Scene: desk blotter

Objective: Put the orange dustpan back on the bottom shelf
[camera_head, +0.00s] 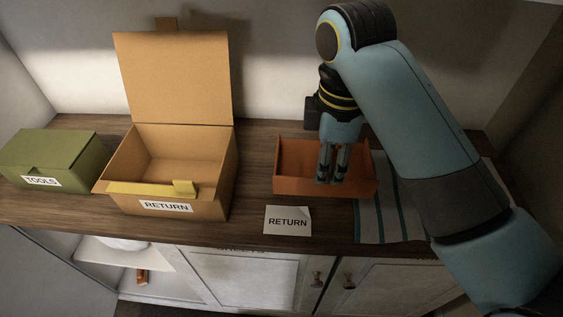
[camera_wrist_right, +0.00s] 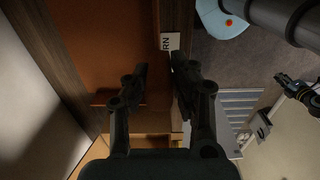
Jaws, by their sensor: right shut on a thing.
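The orange dustpan, which looks like a shallow open tray (camera_head: 290,180), lies on the wooden counter right of the cardboard box. My right gripper (camera_head: 331,181) points down at its near side, shut on its wall; the fingers hide part of that wall. In the right wrist view the fingers (camera_wrist_right: 158,72) frame a strip of the wall, and the orange floor (camera_wrist_right: 95,40) fills the upper left. The bottom shelf (camera_head: 165,293) shows below the counter at left. A dark gripper-like part, probably my left gripper (camera_wrist_right: 284,82), shows small at the right wrist view's right edge, jaws unclear.
An open cardboard box (camera_head: 120,199) labelled RETURN and a closed green TOOLS box (camera_head: 60,155) stand at left. A RETURN card (camera_head: 287,222) lies before the dustpan. A striped cloth (camera_head: 378,222) is at right. Cabinet doors (camera_head: 250,283) are below. A small orange-brown item (camera_head: 142,277) is low at left.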

